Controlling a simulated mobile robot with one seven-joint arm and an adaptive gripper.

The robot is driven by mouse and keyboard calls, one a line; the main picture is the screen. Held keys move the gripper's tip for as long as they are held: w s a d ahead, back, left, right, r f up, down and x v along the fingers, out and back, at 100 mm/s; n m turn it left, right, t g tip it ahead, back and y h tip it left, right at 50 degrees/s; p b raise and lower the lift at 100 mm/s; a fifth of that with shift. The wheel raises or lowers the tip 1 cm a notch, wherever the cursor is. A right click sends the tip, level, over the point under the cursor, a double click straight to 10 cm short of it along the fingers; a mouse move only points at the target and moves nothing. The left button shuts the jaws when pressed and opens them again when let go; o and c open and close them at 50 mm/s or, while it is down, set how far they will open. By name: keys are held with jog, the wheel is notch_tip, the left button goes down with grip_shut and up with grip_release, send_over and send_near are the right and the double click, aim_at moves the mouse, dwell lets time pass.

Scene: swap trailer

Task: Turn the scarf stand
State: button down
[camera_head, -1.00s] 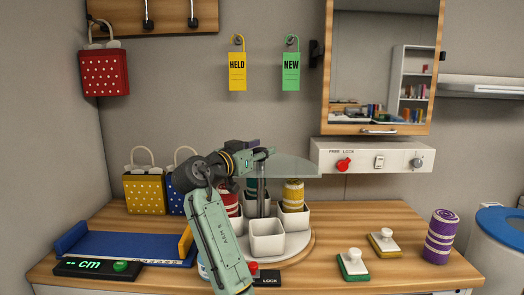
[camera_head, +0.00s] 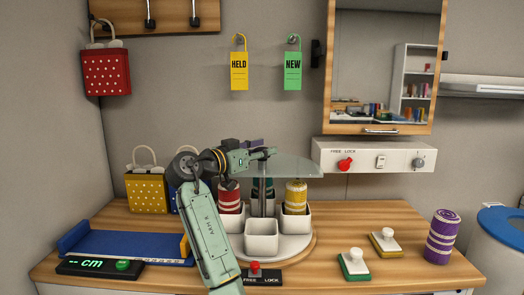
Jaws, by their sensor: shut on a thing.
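The scarf stand (camera_head: 288,246) is a round white turntable with white square cups, a central metal post and a clear disc above. A red scarf roll (camera_head: 229,197) is at its left, a teal one (camera_head: 262,187) at the back behind the post, and a yellow one (camera_head: 296,196) at the right. The front cup (camera_head: 261,237) looks empty. My gripper (camera_head: 268,154) is at the top of the stand, by the post and disc, and is shut on the stand's upper part. The exact grip point is too small to make out.
A red-knobbed FREE/LOCK lever (camera_head: 254,267) sits in front of the stand. A blue measuring tray (camera_head: 125,246) lies left; green (camera_head: 353,263) and yellow (camera_head: 385,242) stamps and a purple roll (camera_head: 442,236) are right. A wall switch panel (camera_head: 374,156) hangs behind.

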jog(key=c, duration=1)
grip_release()
jog(key=shift+c, duration=0.2)
jog(key=v, duration=1.2)
